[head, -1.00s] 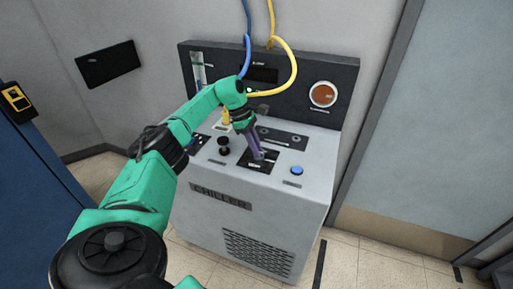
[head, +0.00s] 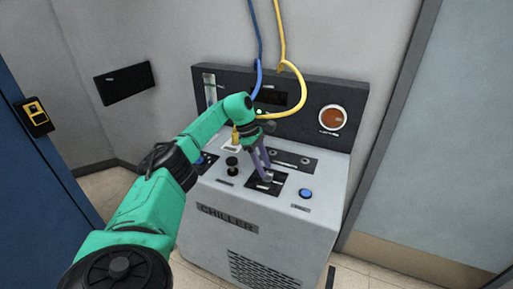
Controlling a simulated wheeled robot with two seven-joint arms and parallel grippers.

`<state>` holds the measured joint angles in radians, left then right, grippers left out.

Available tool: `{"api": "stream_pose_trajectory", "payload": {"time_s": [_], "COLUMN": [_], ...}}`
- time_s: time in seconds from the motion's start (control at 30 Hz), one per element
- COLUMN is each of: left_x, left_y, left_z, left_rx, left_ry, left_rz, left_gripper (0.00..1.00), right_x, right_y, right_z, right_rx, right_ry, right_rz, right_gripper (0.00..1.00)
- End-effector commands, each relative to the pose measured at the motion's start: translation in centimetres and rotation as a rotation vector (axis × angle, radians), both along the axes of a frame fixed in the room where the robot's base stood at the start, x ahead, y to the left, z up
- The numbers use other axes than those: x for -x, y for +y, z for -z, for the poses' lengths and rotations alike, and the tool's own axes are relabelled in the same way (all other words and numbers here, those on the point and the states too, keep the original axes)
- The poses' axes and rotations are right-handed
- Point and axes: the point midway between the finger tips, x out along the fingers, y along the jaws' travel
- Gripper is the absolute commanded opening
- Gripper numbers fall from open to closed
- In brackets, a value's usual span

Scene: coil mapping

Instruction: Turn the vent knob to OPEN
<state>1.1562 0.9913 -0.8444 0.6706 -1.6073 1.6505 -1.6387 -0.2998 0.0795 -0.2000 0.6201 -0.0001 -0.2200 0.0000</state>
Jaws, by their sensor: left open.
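The chiller's top panel carries a small grey knob (head: 268,177) on a black square plate, under my left gripper. I take it for the vent knob, but its label is too small to read. My left gripper (head: 262,163) points down over this plate with its purple-grey fingers open. The fingertips are at or just above the knob and partly hide it. I cannot tell whether they touch it or which way it points. My right gripper is out of view.
A black knob (head: 232,163) stands left of the plate and a blue button (head: 306,193) lies to its right. A blue cabinet (head: 38,160) stands left.

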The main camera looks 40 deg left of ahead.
Motion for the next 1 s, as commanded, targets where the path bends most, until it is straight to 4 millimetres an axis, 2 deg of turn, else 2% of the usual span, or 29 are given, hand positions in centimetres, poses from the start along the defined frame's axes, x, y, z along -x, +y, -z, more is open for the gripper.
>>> {"api": "stream_pose_trajectory", "payload": {"time_s": [0.17, 0.3, 0.43, 0.57, 1.0], "left_x": [0.5, 0.9, 1.3, 1.6, 1.6], "left_y": [1.7, 3.2, 4.2, 4.7, 4.7], "left_z": [-4.5, -8.7, -11.2, -12.0, -11.9], "left_rx": [0.001, 0.001, 0.001, 0.0, -0.001], "left_ry": [-0.008, -0.008, -0.005, -0.003, -0.002], "left_rz": [-0.004, -0.004, -0.003, -0.001, -0.001], "left_gripper": [0.46, 0.46, 0.46, 0.46, 0.46], "right_x": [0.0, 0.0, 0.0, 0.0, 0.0], "right_y": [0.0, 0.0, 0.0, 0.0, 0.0], "right_z": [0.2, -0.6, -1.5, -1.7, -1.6], "right_rx": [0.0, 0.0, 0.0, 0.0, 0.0], "right_ry": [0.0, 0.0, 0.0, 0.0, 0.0], "right_rz": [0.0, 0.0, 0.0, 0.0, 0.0], "right_gripper": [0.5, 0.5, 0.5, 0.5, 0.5]}}
